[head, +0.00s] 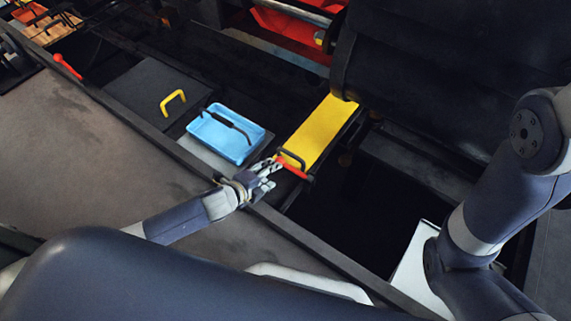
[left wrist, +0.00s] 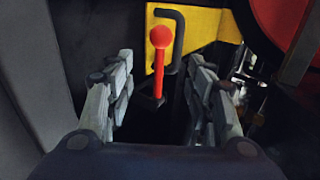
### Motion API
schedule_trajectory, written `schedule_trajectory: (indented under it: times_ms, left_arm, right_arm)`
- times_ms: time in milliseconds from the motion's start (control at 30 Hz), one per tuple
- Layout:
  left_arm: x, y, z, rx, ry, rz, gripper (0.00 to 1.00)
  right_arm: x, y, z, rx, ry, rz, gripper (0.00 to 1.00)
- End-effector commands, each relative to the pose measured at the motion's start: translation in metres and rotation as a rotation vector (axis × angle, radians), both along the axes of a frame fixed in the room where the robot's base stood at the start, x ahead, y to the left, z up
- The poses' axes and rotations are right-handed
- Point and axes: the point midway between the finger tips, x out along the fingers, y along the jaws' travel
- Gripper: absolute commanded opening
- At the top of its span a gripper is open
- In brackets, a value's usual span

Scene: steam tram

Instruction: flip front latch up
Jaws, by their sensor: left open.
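The front latch appears to be the red lever (head: 293,169) at the near end of a yellow panel (head: 322,128). In the left wrist view the lever (left wrist: 158,68) has a round red knob on top and a dark base. A black handle (head: 291,157) sits on the yellow panel just behind it. My left gripper (head: 272,166) is open at the lever's left end. In the left wrist view its fingers (left wrist: 160,85) stand apart on either side of the lever, with visible gaps. My right gripper is out of view.
A blue tray (head: 243,151) with a dark handle lies left of the panel. A dark lid with a yellow handle (head: 173,101) is farther left. A large dark cylinder (head: 450,70) stands at right. A dark gap lies below the panel.

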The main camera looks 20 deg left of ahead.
Motion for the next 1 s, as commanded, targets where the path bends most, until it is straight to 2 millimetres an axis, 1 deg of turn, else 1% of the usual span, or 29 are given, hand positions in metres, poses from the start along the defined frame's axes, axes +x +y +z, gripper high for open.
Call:
schedule_trajectory:
  times_ms: [33, 67, 300, 500, 700, 1000]
  left_arm:
    - [0.007, -0.003, -0.008, -0.001, -0.003, 0.0, 0.49]
    - [0.01, -0.004, -0.011, 0.0, -0.003, -0.001, 0.49]
    - [0.042, -0.015, -0.035, -0.002, -0.003, -0.001, 0.49]
    - [0.062, -0.023, -0.047, -0.002, -0.002, 0.0, 0.49]
    - [0.071, -0.026, -0.051, -0.001, -0.002, -0.002, 0.49]
    - [0.072, -0.027, -0.051, -0.001, -0.001, -0.002, 0.49]
  right_arm:
    - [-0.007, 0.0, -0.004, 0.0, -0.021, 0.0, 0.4]
    - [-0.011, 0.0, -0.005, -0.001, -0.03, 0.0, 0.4]
    - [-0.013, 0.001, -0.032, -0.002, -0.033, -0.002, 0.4]
    - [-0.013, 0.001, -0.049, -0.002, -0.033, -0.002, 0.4]
    - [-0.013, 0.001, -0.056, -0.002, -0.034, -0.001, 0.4]
    - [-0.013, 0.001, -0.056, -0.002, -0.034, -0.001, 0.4]
